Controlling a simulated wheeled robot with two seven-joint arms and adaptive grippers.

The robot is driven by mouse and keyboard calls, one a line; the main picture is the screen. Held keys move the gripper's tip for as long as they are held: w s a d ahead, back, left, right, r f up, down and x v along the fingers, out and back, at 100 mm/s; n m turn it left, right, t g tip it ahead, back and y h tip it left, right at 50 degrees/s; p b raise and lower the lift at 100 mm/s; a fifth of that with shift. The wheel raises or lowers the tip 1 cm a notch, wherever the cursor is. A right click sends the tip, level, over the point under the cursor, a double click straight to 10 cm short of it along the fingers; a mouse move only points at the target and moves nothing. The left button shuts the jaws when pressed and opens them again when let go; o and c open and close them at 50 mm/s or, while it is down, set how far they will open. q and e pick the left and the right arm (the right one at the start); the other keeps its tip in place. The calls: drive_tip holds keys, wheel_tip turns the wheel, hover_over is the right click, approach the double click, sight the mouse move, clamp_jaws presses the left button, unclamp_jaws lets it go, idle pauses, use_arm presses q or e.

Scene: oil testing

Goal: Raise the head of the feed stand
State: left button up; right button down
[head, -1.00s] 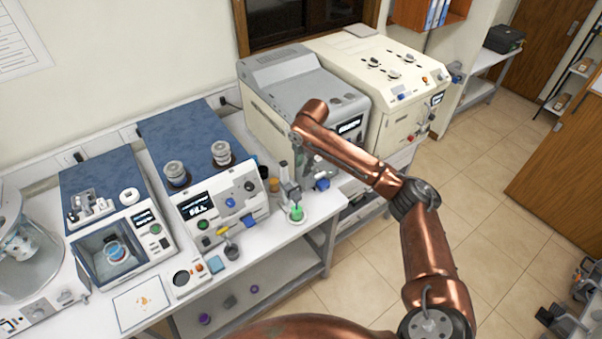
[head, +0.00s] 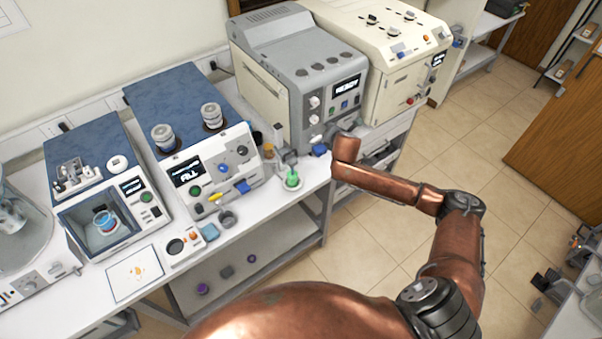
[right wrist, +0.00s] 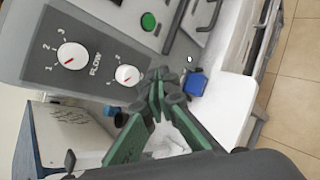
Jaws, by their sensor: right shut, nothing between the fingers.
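The feed stand (head: 281,157), a small grey upright, is in the head view at the bench's front edge, right of the blue-topped analyser. A green vessel (head: 292,179) stands at its foot. I cannot make out the height of its head. My right gripper (right wrist: 160,86) has green fingers with dark tips pressed together, with nothing between them. In the wrist view it is before the grey machine's FLOW panel. In the head view the right arm ends just right of the stand, apart from it, and its wrist hides the fingers. My left gripper is in neither current view.
The grey machine (head: 300,75) stands close behind the right wrist, with a cream machine (head: 385,50) to its right. A blue part (right wrist: 195,85) is near the fingertips. The blue-topped analyser (head: 180,110) bounds the left. The floor (head: 410,235) in front is clear.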

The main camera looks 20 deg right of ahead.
drive_tip(key=s+a+f+n+t+y+b, duration=0.2)
drive_tip(key=s+a+f+n+t, duration=0.15)
drive_tip(key=s+n, duration=0.2)
drive_tip(key=n+y+b, duration=0.2)
drive_tip(key=n+y, duration=0.3)
drive_tip(key=n, duration=0.3)
approach(288, 160)
drive_tip(key=s+d+f, duration=0.3)
drive_tip(key=s, duration=0.1)
use_arm(q)
drive_tip(key=f, duration=0.4)
drive_tip(key=shift+s+a+f+p, duration=0.15)
drive_tip(key=shift+a+p, duration=0.05)
drive_tip(key=shift+p, duration=0.15)
use_arm(e)
drive_tip(key=x, duration=1)
drive_tip(key=shift+d, duration=0.3)
drive_tip(key=shift+g, duration=0.25)
